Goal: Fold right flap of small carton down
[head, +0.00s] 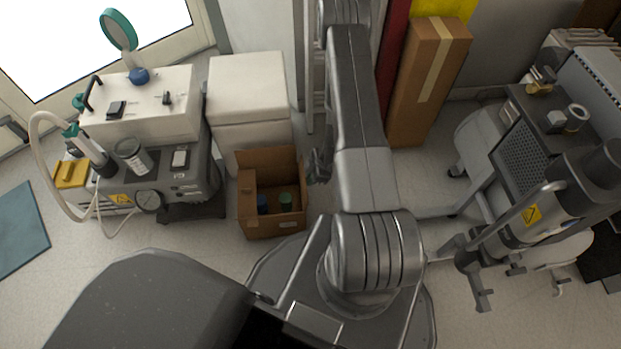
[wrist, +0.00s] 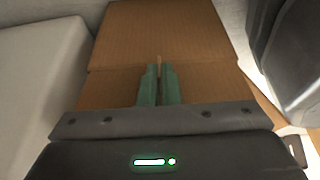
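The small carton (head: 272,222) stands open on the floor in the head view, with a blue item (head: 263,204) and a green-topped item (head: 286,201) inside. Its back flap (head: 268,162) stands up. I cannot clearly make out the right flap. My gripper (head: 318,167) is at the carton's right side, partly hidden by my arm. In the wrist view my gripper's green fingers (wrist: 159,72) are close together in front of brown cardboard (wrist: 165,30) with a crease across it. A thin tan line shows between the fingertips; I cannot tell whether they touch the cardboard.
A white cabinet (head: 250,90) stands directly behind the carton. A compressor unit (head: 150,165) with hoses is on the left. A tall closed carton (head: 428,80) leans behind my arm, and grey equipment (head: 530,190) stands on the right.

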